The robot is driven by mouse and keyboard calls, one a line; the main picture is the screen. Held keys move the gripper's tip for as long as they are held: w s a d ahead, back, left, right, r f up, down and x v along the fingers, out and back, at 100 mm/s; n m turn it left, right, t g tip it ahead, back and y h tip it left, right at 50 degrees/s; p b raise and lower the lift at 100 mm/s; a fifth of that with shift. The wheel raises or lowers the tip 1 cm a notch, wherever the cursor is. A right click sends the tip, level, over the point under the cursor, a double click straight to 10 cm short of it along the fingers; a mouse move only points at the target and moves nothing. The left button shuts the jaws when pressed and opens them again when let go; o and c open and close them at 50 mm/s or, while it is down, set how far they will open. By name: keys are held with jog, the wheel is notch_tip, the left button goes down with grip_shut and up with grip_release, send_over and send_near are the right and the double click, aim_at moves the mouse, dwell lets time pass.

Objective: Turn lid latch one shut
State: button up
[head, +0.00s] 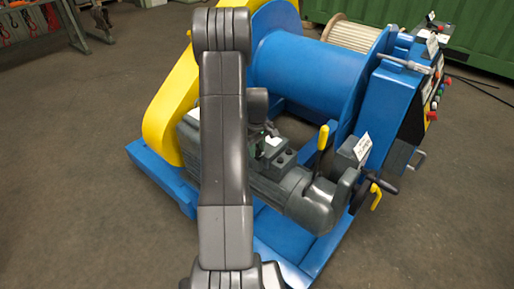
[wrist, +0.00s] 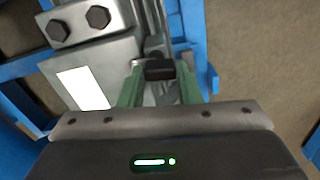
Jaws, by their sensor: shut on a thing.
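In the wrist view my gripper (wrist: 160,84) has its two green fingers closed on a small dark latch (wrist: 160,69), taken to be lid latch one. The latch sits between the fingertips, beside a grey box with a white label (wrist: 82,88). The lower part of the latch is hidden between the fingers. In the head view my gripper (head: 268,144) is small and partly hidden behind my own arm, over the grey motor housing (head: 290,192). The latch cannot be made out there.
A grey block with two dark bolts (wrist: 77,27) stands close to the fingers at upper left. Around the motor are a yellow guard (head: 172,98), a blue drum (head: 295,68), a yellow-handled lever (head: 323,137) and a blue base frame (head: 285,243). The floor at right is clear.

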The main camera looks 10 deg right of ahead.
aim_at(257, 151)
jog(key=shift+n, duration=0.7)
jog(key=o, duration=1)
notch_tip(257, 151, up, 14)
jog(key=shift+f+p, duration=0.1)
jog(key=shift+p, duration=1)
